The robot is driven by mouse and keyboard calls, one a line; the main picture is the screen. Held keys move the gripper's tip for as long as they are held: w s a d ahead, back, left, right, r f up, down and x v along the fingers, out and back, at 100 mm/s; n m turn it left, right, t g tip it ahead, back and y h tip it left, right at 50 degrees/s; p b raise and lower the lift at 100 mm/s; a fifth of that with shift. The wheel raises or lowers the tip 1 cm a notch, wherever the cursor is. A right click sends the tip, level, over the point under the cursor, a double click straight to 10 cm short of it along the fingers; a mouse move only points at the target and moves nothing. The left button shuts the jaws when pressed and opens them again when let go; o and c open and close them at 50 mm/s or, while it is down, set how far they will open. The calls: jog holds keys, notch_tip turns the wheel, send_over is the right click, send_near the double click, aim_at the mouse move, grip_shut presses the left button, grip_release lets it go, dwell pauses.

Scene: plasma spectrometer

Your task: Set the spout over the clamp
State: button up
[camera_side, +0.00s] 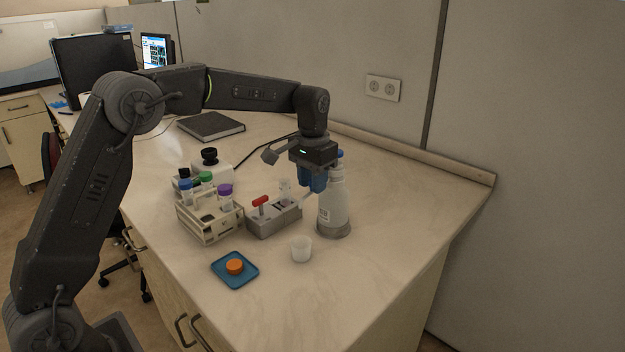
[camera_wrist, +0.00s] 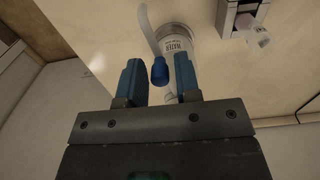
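The wash bottle (camera_side: 334,208) is white with a blue cap (camera_side: 340,153) and stands upright on the table, on a grey round base. In the wrist view the blue cap (camera_wrist: 159,72) lies between my fingers, and the pale curved spout (camera_wrist: 148,30) runs along the bottle (camera_wrist: 176,42). In the side view, my gripper (camera_side: 313,181) is at the bottle's upper part, partly hiding it. In the wrist view my gripper (camera_wrist: 159,78) is open, with gaps beside the cap. The grey clamp block (camera_side: 275,221) with a red lever (camera_side: 261,201) stands left of the bottle, holding a clear vial (camera_side: 285,190).
A tube rack (camera_side: 210,222) with several capped tubes stands left of the clamp. A white cup (camera_side: 301,248) and a blue tray (camera_side: 235,281) with an orange cap (camera_side: 235,267) lie in front. A wall is behind the bottle; the table's right side is clear.

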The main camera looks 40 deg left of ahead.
grip_shut()
jog(key=shift+a, duration=0.15)
jog(key=w+a+m, duration=0.5)
jog(key=a+m, duration=0.4)
jog(key=m, duration=0.6)
jog(key=shift+w+a, duration=0.25)
dwell(0.4)
jog(key=shift+r, duration=0.1)
jog(key=shift+o, duration=1.3)
grip_release()
